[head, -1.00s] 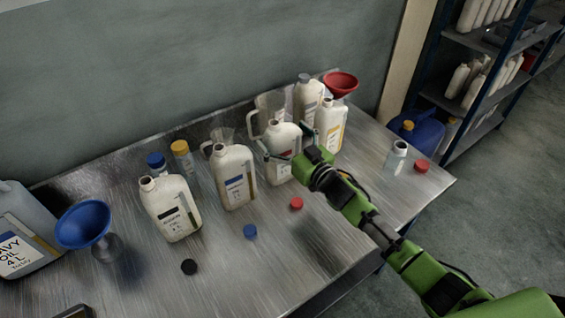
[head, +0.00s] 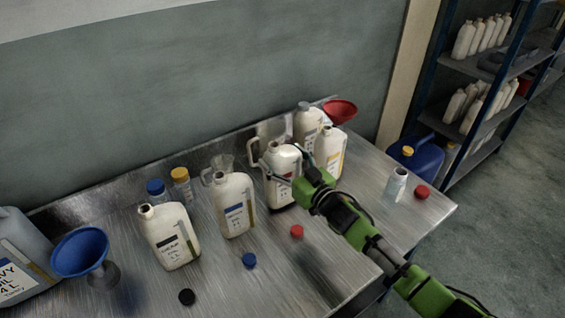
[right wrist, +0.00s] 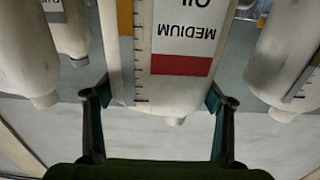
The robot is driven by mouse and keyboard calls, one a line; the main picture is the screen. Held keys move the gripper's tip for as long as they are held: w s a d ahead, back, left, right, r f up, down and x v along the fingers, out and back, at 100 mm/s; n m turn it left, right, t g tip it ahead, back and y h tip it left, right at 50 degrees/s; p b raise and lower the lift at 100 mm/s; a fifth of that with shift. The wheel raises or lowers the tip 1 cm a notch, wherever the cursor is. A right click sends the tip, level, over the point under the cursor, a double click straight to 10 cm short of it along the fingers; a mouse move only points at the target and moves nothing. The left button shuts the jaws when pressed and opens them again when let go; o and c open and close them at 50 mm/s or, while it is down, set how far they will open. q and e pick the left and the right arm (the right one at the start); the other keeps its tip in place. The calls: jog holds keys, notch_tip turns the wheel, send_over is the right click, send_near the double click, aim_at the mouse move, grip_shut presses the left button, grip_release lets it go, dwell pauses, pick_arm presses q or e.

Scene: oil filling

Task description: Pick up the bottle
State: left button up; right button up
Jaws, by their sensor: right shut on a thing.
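The bottle (head: 281,180) is white with a red label band and an open neck. In the right wrist view the same bottle (right wrist: 172,85) shows "MEDIUM OIL" upside down. My right gripper (head: 282,174) is shut on it, one finger on each side of its body, as the right wrist view also shows (right wrist: 160,100). The bottle looks upright and slightly above the metal table (head: 330,240), with a dark shadow under its base. My left gripper is not in view.
A blue-label bottle (head: 235,208) stands close on the left and a yellow-label bottle (head: 329,155) close on the right. A clear jug (head: 272,130) stands behind. A red cap (head: 297,231) lies in front. A red funnel (head: 340,110) is at the back right.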

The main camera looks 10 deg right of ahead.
jog(key=shift+r, duration=0.75)
jog(key=shift+s+r, duration=0.25)
jog(key=shift+r, duration=0.05)
jog(key=s+r+b, duration=0.2)
jog(key=s+r, duration=0.7)
jog(key=s, duration=0.4)
jog(key=shift+s, duration=0.2)
jog(key=shift+a+r, duration=0.1)
jog(key=shift+s, duration=0.1)
